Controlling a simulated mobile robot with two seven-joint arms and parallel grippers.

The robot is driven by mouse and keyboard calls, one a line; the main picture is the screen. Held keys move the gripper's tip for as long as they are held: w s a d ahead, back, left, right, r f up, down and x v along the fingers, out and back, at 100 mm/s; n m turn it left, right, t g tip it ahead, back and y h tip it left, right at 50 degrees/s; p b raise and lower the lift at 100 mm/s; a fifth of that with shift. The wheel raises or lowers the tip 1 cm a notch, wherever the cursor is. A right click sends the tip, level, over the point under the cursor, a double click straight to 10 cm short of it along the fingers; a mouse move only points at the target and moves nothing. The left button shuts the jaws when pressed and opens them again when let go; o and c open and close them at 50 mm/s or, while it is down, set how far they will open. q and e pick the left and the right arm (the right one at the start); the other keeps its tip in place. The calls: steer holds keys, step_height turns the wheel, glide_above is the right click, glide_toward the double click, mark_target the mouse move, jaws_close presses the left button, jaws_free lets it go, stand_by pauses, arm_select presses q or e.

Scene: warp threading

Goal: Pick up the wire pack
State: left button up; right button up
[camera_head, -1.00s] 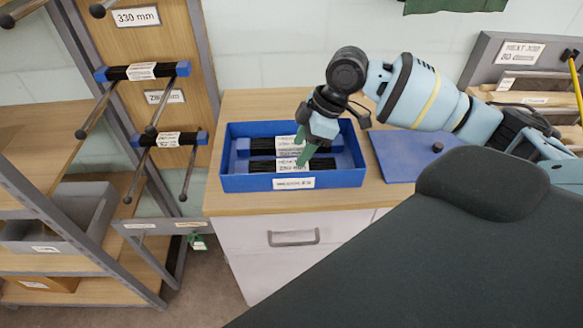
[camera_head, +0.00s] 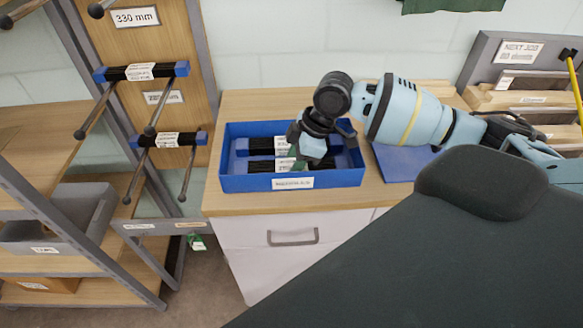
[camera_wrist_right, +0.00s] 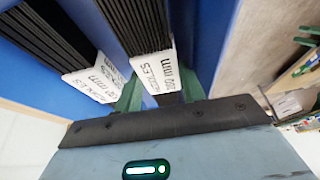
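A blue tray (camera_head: 235,184) on the cabinet top holds two wire packs, dark wire bundles with white labels and blue ends. The rear pack (camera_head: 262,146) and the front pack (camera_head: 262,166) lie side by side. My right gripper (camera_head: 297,160) reaches down into the tray at the packs' right part and hides some of them. In the right wrist view its green fingers (camera_wrist_right: 160,93) stand apart on either side of one labelled wire pack (camera_wrist_right: 158,72); I cannot tell whether they touch it. The other pack (camera_wrist_right: 92,78) lies to the left. My left gripper is not in view.
A blue mat (camera_head: 400,165) lies right of the tray. At left, a rack holds more wire packs (camera_head: 140,72) on rods, with a grey bin (camera_head: 60,222) below. A board with a white sign (camera_head: 520,52) and wooden pieces stands at the far right.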

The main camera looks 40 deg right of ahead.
steer(key=shift+r, duration=0.1)
steer(key=c, duration=0.4)
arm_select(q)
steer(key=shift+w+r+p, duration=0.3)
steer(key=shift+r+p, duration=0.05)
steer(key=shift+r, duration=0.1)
arm_select(e)
step_height(320, 180, up, 10)
steer(key=shift+a, duration=0.1)
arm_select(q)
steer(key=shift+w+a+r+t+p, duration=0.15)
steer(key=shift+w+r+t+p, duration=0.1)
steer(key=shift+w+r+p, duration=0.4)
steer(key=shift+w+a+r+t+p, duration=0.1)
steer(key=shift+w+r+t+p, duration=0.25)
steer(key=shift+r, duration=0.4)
arm_select(e)
steer(key=s+a+r+m+t+h, duration=0.1)
steer(key=s+a+m+h, duration=0.3)
steer(key=m, duration=0.7)
steer(key=shift+s+a+r+m+t, duration=0.25)
steer(key=shift+s+a+m+t, duration=0.25)
steer(key=shift+s+a, duration=1.25)
steer(key=shift+w+a, duration=0.45)
steer(key=shift+w, duration=0.05)
